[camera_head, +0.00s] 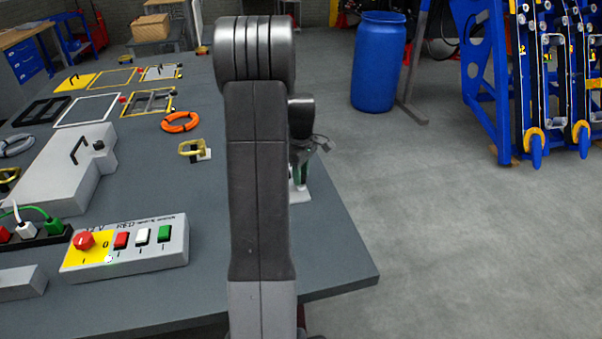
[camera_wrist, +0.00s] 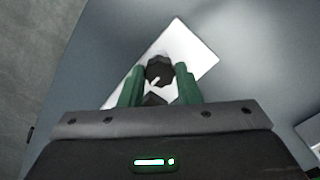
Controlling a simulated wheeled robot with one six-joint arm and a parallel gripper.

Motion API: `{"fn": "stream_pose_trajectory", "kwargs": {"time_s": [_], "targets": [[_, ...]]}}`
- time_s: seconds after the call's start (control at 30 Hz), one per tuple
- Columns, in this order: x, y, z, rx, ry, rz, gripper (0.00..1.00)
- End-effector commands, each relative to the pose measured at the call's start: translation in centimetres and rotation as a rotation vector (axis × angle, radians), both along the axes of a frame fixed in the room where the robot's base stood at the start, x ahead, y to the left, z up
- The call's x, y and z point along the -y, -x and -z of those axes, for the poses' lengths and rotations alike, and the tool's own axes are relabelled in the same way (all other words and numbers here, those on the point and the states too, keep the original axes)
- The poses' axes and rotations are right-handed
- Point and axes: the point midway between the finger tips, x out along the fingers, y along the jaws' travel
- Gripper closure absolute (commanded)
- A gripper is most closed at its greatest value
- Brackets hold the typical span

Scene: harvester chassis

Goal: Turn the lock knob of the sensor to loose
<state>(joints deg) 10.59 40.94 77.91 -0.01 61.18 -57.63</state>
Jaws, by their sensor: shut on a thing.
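In the wrist view the sensor's lock knob (camera_wrist: 160,71) is a small black knob with a white mark, over a white plate (camera_wrist: 198,52). My gripper (camera_wrist: 158,77) has its two green fingers on either side of the knob and is shut on it. A second dark part (camera_wrist: 153,99) shows between the fingers, closer to the palm. In the head view my gripper (camera_head: 299,165) is mostly hidden behind my arm, low over the white plate (camera_head: 304,197) near the table's right edge. The knob itself is hidden there.
The grey table (camera_head: 215,215) holds a control box (camera_head: 155,252) with a red knob and coloured switches, a yellow handle piece (camera_head: 191,148), an orange ring (camera_head: 180,122) and a light grey box (camera_head: 60,180). A blue barrel (camera_head: 379,65) stands on open floor at right.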

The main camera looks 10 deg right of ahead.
Motion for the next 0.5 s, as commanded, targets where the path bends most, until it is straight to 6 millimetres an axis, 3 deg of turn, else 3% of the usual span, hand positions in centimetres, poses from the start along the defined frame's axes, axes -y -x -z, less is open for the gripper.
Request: {"fn": "stream_pose_trajectory", "kwargs": {"time_s": [0.47,0.5], "targets": [[0.03,-0.14,-0.17,0.005,0.002,-0.016,0.93],[0.03,-0.14,-0.17,0.005,0.002,-0.016,0.66]]}}
